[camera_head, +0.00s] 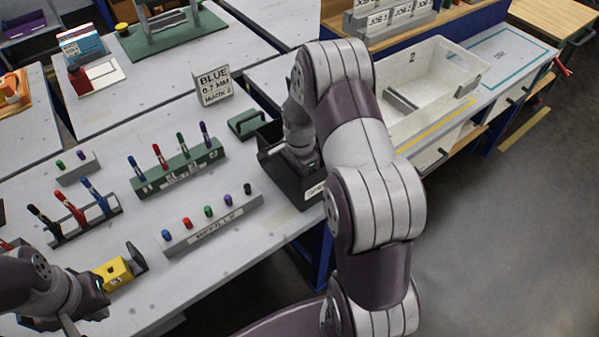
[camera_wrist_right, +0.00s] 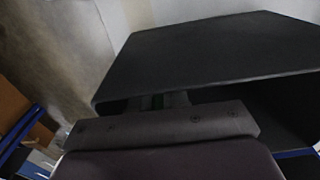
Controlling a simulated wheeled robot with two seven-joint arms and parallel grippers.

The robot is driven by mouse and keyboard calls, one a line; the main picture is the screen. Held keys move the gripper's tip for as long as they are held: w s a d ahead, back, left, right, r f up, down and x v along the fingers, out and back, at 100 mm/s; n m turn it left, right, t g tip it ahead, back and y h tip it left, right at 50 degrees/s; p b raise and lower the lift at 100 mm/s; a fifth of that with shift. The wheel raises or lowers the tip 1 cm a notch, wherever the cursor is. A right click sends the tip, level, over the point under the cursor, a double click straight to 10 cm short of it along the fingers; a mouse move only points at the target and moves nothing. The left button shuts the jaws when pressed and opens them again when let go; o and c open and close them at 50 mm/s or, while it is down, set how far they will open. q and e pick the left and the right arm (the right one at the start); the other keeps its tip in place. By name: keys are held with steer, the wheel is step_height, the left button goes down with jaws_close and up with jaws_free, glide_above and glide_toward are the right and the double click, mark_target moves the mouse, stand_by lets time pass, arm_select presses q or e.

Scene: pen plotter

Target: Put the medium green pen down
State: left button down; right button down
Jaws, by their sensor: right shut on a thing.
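My right gripper (camera_wrist_right: 158,112) is at the open black bin (camera_head: 303,190), with its wrist over the bin's opening in the head view. Its fingertips are hidden there by the bin and my own arm.
A green rack (camera_head: 178,169) holds several upright pens. A grey block (camera_head: 212,226) with several coloured caps stands before it, and a dark rack (camera_head: 85,222) of pens is left. A sign (camera_head: 213,86) stands behind. A white bin (camera_head: 432,84) is right of my arm.

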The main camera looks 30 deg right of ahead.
steer(key=c, duration=1.1)
jaws_free()
step_height(320, 180, up, 12)
steer(key=shift+r, duration=0.2)
steer(key=s+a+n, duration=0.4)
steer(key=n, duration=0.1)
steer(key=s+a+n+t, duration=0.1)
steer(key=s+a+n, duration=0.3)
steer(key=s+n, duration=0.1)
steer(key=s+a+f+n, duration=0.1)
steer(key=s+a+n, duration=0.3)
steer(key=n, duration=0.3)
steer(key=shift+s+a, duration=0.25)
steer(key=shift+s, duration=0.15)
